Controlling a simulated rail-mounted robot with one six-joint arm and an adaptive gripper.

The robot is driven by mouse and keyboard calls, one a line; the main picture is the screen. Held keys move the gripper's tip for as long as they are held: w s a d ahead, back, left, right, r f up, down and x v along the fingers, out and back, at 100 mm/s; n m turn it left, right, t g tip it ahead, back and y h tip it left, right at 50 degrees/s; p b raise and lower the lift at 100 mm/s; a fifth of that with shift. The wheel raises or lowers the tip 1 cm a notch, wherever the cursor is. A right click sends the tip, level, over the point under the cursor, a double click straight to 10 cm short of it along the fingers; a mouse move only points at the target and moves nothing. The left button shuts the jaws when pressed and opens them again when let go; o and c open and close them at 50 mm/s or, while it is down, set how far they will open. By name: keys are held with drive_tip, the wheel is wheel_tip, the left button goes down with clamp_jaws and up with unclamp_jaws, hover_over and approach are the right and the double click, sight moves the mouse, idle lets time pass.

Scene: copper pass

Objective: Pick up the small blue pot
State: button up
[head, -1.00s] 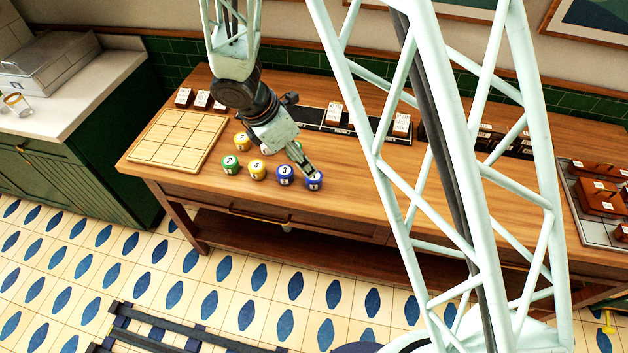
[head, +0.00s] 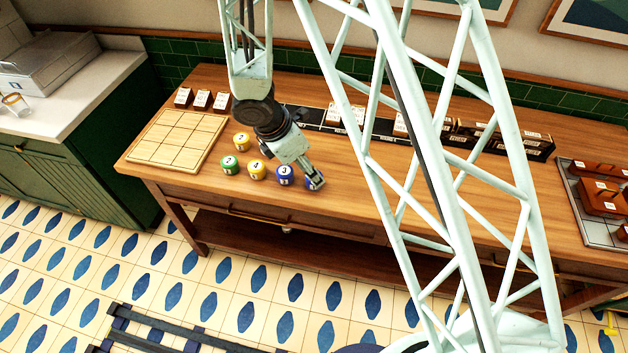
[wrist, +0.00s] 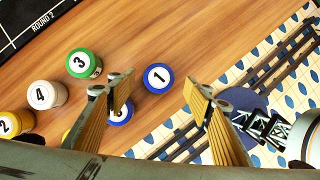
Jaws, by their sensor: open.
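Two blue pots with white, numbered tops are in view. One, marked 1 in the wrist view (wrist: 158,78), shows ahead of my gripper (wrist: 160,92), in line with the gap between the fingers. In the head view this pot (head: 309,187) stands near the table's front edge, mostly hidden by my gripper (head: 315,182). The other blue pot (head: 285,176) stands just left of it; in the wrist view it (wrist: 120,114) is partly behind the left finger. My gripper is open and empty, pointing down at the pot marked 1. Contact cannot be told.
A green pot (head: 230,166) and yellow pots (head: 257,170) stand to the left on the wooden table (head: 350,205). The wrist view also shows a white pot (wrist: 45,95). A pale gridded board (head: 178,138) lies farther left. A dark rack (head: 305,117) runs along the back.

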drive_tip(key=shift+f, duration=0.1)
drive_tip(key=shift+b+x, duration=0.3)
drive_tip(key=shift+x, duration=2.2)
drive_tip(key=shift+w, duration=0.1)
drive_tip(key=c, duration=1)
